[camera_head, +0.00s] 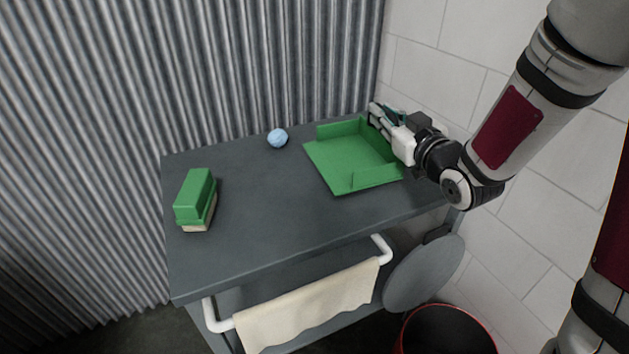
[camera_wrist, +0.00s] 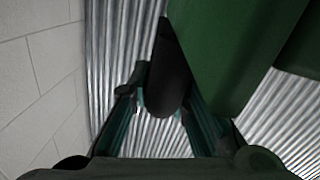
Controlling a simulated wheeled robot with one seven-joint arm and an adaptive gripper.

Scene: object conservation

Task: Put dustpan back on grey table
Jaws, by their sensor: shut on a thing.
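The green dustpan (camera_head: 350,158) is over the right part of the grey table (camera_head: 262,215), its open edge facing left. I cannot tell whether its underside touches the tabletop. My gripper (camera_head: 376,117) is at the dustpan's right side, near the back right corner. In the wrist view, the black handle (camera_wrist: 168,75) lies between the fingers of my gripper, which is shut on it. The green body of the dustpan (camera_wrist: 225,50) fills the upper right there. The handle is hidden in the head view.
A green-topped brush (camera_head: 196,196) stands at the table's left, and a crumpled light-blue ball (camera_head: 277,138) lies near the back edge. A cream towel (camera_head: 310,308) hangs on the front rail. A red-rimmed bin (camera_head: 403,335) stands below right. Walls close off the back and right.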

